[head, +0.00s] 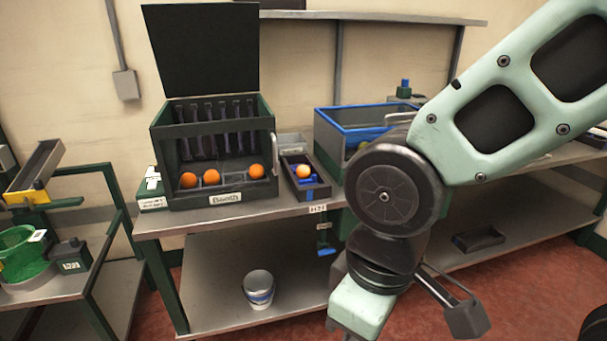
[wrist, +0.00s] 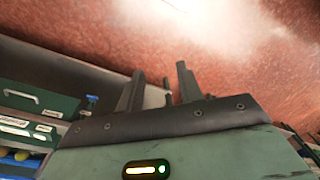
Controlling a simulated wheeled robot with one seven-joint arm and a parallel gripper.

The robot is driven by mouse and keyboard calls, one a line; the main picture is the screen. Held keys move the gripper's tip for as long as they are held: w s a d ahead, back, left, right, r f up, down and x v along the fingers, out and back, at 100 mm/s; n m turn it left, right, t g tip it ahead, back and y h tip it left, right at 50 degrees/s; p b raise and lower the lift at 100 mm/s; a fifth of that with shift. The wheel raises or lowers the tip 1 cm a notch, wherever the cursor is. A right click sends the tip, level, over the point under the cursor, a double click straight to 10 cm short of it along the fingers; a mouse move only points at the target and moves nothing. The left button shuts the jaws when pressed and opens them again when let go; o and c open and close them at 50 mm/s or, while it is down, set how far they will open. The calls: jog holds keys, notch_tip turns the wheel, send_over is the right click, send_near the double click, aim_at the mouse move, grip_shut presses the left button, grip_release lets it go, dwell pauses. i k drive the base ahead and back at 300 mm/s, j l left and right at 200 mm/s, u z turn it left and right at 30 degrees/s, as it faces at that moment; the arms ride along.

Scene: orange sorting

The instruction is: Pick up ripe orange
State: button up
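A blue-rimmed bin (head: 338,126) stands on the bench (head: 295,210) right of the tray, partly behind my arm. A white-and-blue bucket (head: 259,289) is on the lower shelf. A green basket (head: 20,256) is at left. Red floor is open in front.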

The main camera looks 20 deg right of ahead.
aim_at(302, 172)
jog(key=i+j, duration=0.15)
jog(key=i, duration=0.25)
jog(key=i+j, duration=0.15)
jog(key=i, duration=0.3)
jog(key=i+j, duration=0.2)
jog(key=i, duration=0.2)
jog(key=i+j, duration=0.15)
jog(key=i, duration=0.25)
jog(key=z, duration=0.05)
